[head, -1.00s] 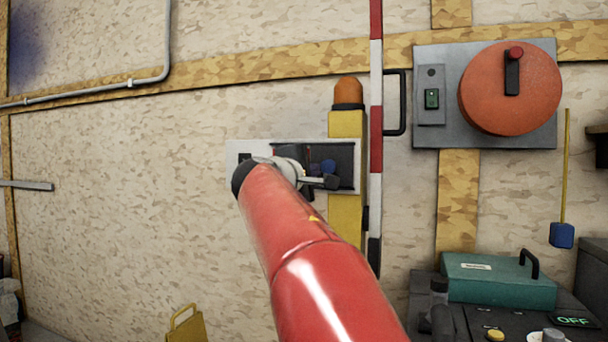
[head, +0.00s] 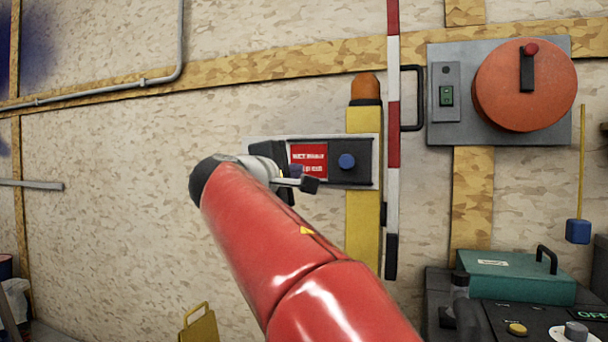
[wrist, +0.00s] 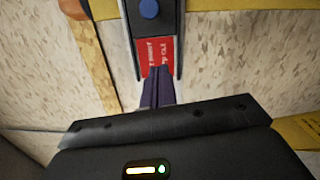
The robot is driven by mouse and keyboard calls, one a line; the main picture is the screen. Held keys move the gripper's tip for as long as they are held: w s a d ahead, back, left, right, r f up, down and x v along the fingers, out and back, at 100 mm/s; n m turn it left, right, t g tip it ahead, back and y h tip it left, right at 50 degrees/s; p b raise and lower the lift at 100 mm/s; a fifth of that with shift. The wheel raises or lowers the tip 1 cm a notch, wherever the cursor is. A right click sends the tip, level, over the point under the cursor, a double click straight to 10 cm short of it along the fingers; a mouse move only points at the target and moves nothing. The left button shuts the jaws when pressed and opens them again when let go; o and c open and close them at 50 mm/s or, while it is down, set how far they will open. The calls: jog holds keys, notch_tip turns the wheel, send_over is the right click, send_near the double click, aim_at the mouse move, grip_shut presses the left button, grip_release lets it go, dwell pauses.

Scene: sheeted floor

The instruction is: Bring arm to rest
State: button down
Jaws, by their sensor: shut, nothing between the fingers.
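My red arm reaches up from the bottom of the head view toward the wall. My gripper (wrist: 160,72) shows in the wrist view with its two dark fingers together and nothing between them. In the head view the gripper (head: 296,172) is small and partly hidden by my wrist. The fingers point toward a wall panel (head: 368,148) with a red sign (head: 309,158) and a blue knob (head: 347,161). The sign (wrist: 156,54) and knob (wrist: 149,9) also show in the wrist view. I cannot tell whether the fingertips touch the panel.
A yellow post (head: 362,225) with an orange lamp (head: 365,87) and a red-white pole (head: 393,130) stand at the panel. A red disc switch (head: 510,100) is at upper right. A console with a green box (head: 515,276) is at lower right. The left wall is mostly bare.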

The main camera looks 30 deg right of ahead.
jog(key=shift+s+a, duration=0.4)
jog(key=shift+a, duration=0.2)
jog(key=s+a+f+m+g+y+p, duration=0.1)
jog(key=s+a+f+y, duration=0.4)
jog(key=f, duration=0.7)
jog(key=s+a+f+m+g+y+p, duration=0.1)
jog(key=s+a+f+m+y, duration=0.3)
jog(key=s+f, duration=0.6)
jog(key=s+a+f+m+g+y+p, duration=0.1)
jog(key=s+a+f+y, duration=0.5)
jog(key=f, duration=1)
jog(key=shift+s+a+f+m+g+p, duration=0.25)
jog(key=shift+s+m+g, duration=0.5)
jog(key=shift+m, duration=0.45)
jog(key=shift+w+r, duration=0.1)
